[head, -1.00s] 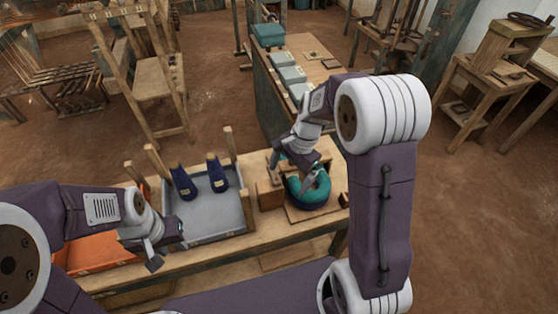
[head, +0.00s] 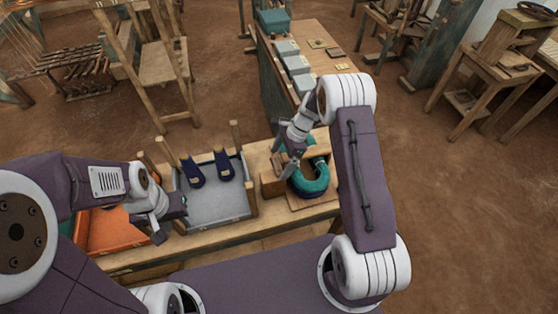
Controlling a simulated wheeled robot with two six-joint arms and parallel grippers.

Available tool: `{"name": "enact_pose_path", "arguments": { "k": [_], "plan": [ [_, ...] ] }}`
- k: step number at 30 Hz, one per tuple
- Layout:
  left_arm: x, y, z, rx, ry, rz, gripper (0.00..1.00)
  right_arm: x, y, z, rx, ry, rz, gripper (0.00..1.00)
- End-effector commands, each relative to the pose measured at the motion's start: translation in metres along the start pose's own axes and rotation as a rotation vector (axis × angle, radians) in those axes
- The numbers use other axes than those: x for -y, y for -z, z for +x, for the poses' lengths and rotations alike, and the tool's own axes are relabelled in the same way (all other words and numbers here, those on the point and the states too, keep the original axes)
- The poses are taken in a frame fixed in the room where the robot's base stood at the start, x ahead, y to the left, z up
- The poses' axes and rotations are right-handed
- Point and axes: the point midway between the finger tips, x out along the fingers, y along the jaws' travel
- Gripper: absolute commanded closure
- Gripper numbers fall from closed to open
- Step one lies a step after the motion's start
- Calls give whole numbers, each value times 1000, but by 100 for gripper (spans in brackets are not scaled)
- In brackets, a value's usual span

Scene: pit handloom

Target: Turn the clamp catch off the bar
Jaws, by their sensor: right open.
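A teal, curved clamp (head: 314,186) lies on a wooden board on the bench, right of the grey tray. A small separate catch and the bar cannot be clearly told apart at this size. My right gripper (head: 284,168) is open and empty, pointing down at the clamp's left side, close to a wooden block (head: 272,187). Whether it touches either cannot be told. My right gripper and wrist hide part of the clamp's back left. My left gripper (head: 170,219) is open and empty, in front of the left edge of the grey tray.
The grey tray (head: 222,212) has two dark blue pieces (head: 193,173) at its back and wooden posts around it. An orange tray (head: 110,232) is at the left. A side table with grey boxes (head: 294,65) stands behind. Bare floor lies to the right.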

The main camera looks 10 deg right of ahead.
Motion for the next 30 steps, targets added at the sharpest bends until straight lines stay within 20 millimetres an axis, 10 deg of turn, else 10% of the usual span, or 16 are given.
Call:
{"name": "enact_pose_path", "arguments": {
  "k": [12, 19, 30],
  "plan": [
    [0, 0, -3, 0, 0, 0, 64, 0, 0, 16, -1, 2, -1, 5],
    [0, 0, -3, 0, 0, 0, 64, 0, 0, 15, -1, 2, -1, 64],
    [0, 0, -1, 0, 0, 0, 64, 1, -2, 16, 0, -29, -74, 64]
  ]
}}
